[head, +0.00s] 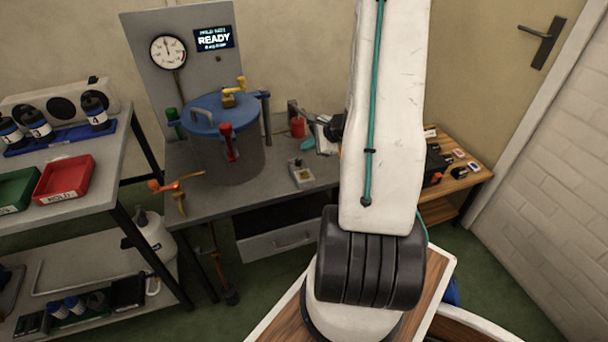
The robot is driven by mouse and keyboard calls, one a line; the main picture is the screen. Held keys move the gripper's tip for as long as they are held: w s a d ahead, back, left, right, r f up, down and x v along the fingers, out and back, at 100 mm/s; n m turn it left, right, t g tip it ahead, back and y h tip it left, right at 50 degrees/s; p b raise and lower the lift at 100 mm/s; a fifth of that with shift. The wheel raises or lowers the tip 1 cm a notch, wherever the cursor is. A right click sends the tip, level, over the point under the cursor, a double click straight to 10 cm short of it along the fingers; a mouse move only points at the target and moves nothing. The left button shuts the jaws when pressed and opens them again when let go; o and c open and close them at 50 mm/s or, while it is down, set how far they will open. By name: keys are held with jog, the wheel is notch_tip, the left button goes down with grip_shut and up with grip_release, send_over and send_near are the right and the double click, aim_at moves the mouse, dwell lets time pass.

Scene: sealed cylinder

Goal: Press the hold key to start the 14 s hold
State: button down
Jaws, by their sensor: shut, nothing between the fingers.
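A small grey box (300,174) with a light top plate lies on the grey bench, right of the cylinder. It looks like the hold key box, but its markings are too small to read. The sealed cylinder (226,160) is grey with a blue lid (217,113). A display (214,39) on the panel behind it reads READY. My gripper (297,107) shows partly as a dark shape left of my white arm, behind and above the box in the picture. It is shut and empty. My arm hides part of it.
A gauge (168,52) is on the grey panel. Red, yellow and green clamps surround the lid. A red mug (298,127) stands at the bench's back. A shelf at left holds a red tray (65,178) and bottles. A wooden table (470,178) is at right.

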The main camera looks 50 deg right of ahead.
aim_at(307, 175)
jog(key=shift+f, duration=4.4)
jog(key=shift+f, duration=0.4)
jog(key=shift+f, duration=0.4)
jog(key=shift+r, duration=0.85)
jog(key=shift+r, duration=0.1)
